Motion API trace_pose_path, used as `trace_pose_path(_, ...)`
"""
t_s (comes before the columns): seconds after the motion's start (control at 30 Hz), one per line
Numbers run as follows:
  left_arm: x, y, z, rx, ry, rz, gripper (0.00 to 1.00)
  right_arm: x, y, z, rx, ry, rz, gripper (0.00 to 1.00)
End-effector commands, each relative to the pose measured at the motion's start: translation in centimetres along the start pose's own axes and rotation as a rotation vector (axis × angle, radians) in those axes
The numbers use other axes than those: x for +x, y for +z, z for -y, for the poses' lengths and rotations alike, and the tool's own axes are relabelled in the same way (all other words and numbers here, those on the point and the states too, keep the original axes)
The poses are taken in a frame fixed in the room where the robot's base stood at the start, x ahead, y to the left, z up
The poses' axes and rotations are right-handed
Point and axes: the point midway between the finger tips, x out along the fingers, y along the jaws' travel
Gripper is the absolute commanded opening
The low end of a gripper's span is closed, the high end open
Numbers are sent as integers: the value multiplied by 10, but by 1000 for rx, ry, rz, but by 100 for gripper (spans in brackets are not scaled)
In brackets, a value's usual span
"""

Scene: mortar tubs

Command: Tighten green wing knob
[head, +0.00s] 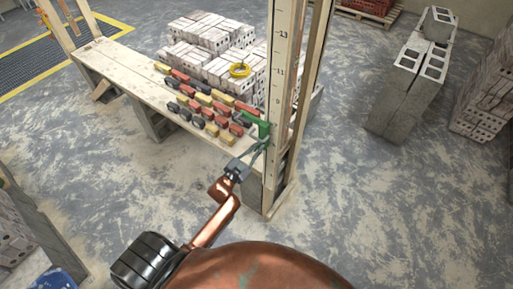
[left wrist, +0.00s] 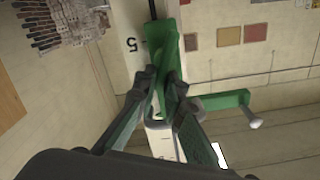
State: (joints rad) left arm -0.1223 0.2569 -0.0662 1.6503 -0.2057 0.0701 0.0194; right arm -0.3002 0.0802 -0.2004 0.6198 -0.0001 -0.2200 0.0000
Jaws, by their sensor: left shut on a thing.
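A green clamp (head: 255,124) sits on the tall, numbered wooden post (head: 283,85), near the right end of the bench. In the left wrist view its green bracket (left wrist: 168,40) runs up the post, and a green arm (left wrist: 228,100) reaches right to a pale round end. My left gripper (head: 261,147) is at the post, just below the clamp. In the left wrist view its fingers (left wrist: 172,98) are closed around the green wing knob (left wrist: 163,84), one on each side. The fingers partly hide the knob. My right gripper is in neither view.
A wooden bench (head: 120,70) holds rows of red, yellow and dark small blocks (head: 205,105). Pale brick stacks (head: 205,40) stand behind it, with a yellow coil (head: 239,70) on top. Grey hollow blocks (head: 400,85) stand at right.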

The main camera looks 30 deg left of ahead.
Motion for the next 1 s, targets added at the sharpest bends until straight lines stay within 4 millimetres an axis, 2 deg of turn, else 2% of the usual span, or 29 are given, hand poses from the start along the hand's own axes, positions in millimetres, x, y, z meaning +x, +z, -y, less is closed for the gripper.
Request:
trace_pose_path(0.47, 0, 5, -10, 455, 0, 3, 0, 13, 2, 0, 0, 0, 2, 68)
trace_pose_path(1.0, 0, 10, -16, 935, -3, 1, 0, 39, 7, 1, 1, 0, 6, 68)
